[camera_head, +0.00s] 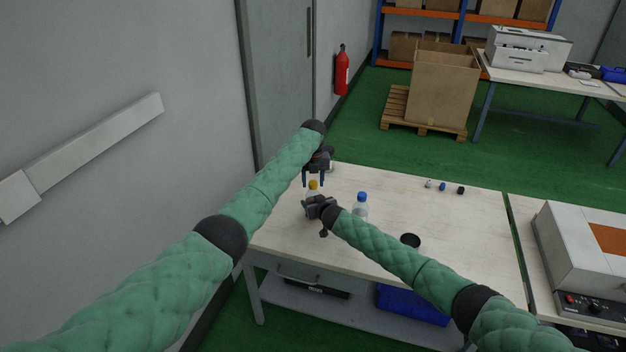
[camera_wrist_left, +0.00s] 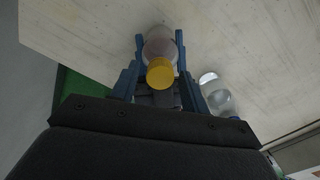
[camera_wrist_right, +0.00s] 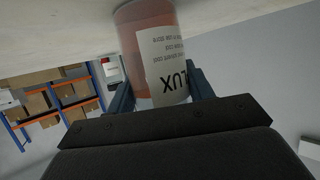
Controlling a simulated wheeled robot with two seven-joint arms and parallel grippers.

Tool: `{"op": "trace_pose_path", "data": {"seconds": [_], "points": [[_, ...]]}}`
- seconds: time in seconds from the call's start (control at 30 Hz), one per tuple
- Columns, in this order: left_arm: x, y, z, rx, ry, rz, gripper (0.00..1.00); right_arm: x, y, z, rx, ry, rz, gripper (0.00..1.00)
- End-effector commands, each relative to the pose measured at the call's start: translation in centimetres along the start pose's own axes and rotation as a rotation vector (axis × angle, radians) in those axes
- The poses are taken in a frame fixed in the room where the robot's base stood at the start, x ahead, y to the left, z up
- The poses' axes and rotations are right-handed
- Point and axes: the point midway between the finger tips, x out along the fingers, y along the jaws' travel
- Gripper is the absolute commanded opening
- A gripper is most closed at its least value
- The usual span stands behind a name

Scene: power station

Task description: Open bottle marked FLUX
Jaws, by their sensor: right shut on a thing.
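The FLUX bottle, with a yellow cap (camera_head: 313,185), stands on the table near its far left corner. In the right wrist view its reddish body and white label (camera_wrist_right: 163,62), reading "LUX" upside down, fill the space between the fingers. My right gripper (camera_head: 311,205) is shut on the bottle's body from the side. My left gripper (camera_head: 314,180) points down over the bottle with its fingers apart. In the left wrist view the yellow cap (camera_wrist_left: 160,72) lies between the fingers, with gaps on both sides; whether they touch it I cannot tell.
A clear bottle with a blue cap (camera_head: 361,204) stands close to the right. A black round object (camera_head: 410,240) lies nearer the front, beside my right arm. Several small caps (camera_head: 443,187) lie at the back right. The table's (camera_head: 460,225) right part is mostly clear.

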Motion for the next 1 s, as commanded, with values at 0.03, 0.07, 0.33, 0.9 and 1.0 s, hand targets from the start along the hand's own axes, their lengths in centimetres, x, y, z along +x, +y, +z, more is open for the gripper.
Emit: {"op": "trace_pose_path", "data": {"seconds": [0.03, 0.07, 0.33, 0.9, 1.0], "points": [[0.01, 0.0, 0.0, 0.0, 0.0, 0.0, 0.36, 0.0, 0.02, 0.08, 0.0, -0.001, 0.0, 0.0], [0.0, -0.01, 0.0, 0.0, 0.0, 0.0, 0.3, 0.0, 0.02, 0.08, 0.0, -0.001, 0.0, 0.0], [0.0, 0.0, 0.0, 0.0, 0.0, 0.0, 0.0, 0.0, 0.02, 0.07, 0.0, -0.001, 0.0, 0.0], [-0.05, -0.1, -0.05, -0.63, 0.0, -0.001, 0.0, 0.0, 0.02, 0.07, 0.0, -0.001, 0.0, 0.0], [-0.04, -0.1, -0.06, -0.779, 0.001, -0.002, 0.0, 0.0, 0.01, 0.07, 0.0, -0.001, 0.0, 0.0]]}}
